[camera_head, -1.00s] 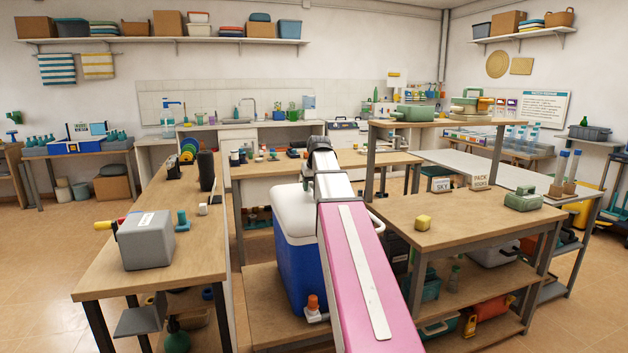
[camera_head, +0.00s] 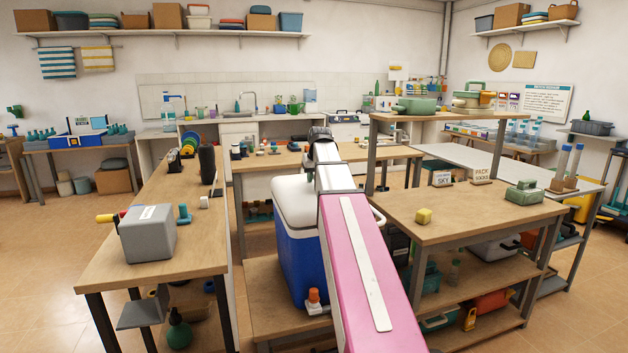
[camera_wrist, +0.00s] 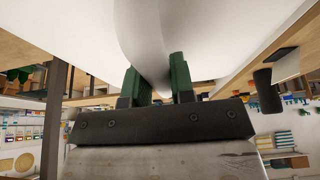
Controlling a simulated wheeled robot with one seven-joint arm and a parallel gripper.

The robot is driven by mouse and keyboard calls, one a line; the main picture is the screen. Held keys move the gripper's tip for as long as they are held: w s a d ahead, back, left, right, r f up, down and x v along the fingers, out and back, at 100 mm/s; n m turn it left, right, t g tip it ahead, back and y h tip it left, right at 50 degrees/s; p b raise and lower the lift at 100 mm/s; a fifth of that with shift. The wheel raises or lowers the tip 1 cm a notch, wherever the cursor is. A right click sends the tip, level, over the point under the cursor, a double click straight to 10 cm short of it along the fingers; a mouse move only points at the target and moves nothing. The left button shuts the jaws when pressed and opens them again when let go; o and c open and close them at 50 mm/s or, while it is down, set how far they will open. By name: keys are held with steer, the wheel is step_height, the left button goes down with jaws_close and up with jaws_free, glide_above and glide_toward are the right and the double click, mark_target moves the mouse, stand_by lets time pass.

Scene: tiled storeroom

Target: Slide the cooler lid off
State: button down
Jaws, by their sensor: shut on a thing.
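The cooler has a blue body (camera_head: 300,262) and a white lid (camera_head: 292,191). It stands on a low wooden shelf in the middle of the head view, and my pink arm hides its right part. The lid appears to sit on top of the body. In the wrist view, my gripper (camera_wrist: 158,80) has its green fingers on either side of a rounded white bar (camera_wrist: 145,35), which looks like a handle on the cooler. The fingers are shut on it. In the head view, my arm hides the fingers.
The left bench (camera_head: 190,255) holds a grey box (camera_head: 147,235). Floor at the far left is clear.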

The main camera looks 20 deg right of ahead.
steer(key=shift+r, duration=1.45)
